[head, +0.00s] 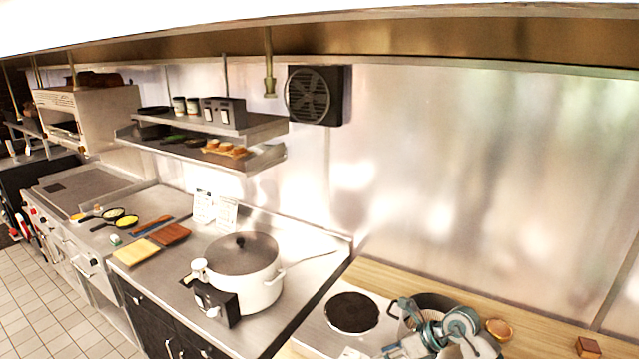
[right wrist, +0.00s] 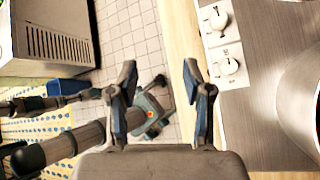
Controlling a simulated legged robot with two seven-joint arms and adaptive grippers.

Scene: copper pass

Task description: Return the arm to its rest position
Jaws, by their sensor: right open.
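My right gripper (right wrist: 163,92) is open in the right wrist view, its two fingers wide apart with nothing between them. Past the fingers I see the floor and the light wooden counter edge. My right arm (head: 445,335) shows at the bottom right of the head view as teal and grey links, in front of a dark pan (head: 435,303) on the hob and partly hiding it. The fingertips cannot be made out there. My left gripper is in neither view.
A hob with a black plate (head: 352,313) is left of the arm. A large white lidded pot (head: 258,290) stands on the steel counter. A small brown block (head: 588,347) lies far right. White knobs (right wrist: 228,66) are close to the right finger.

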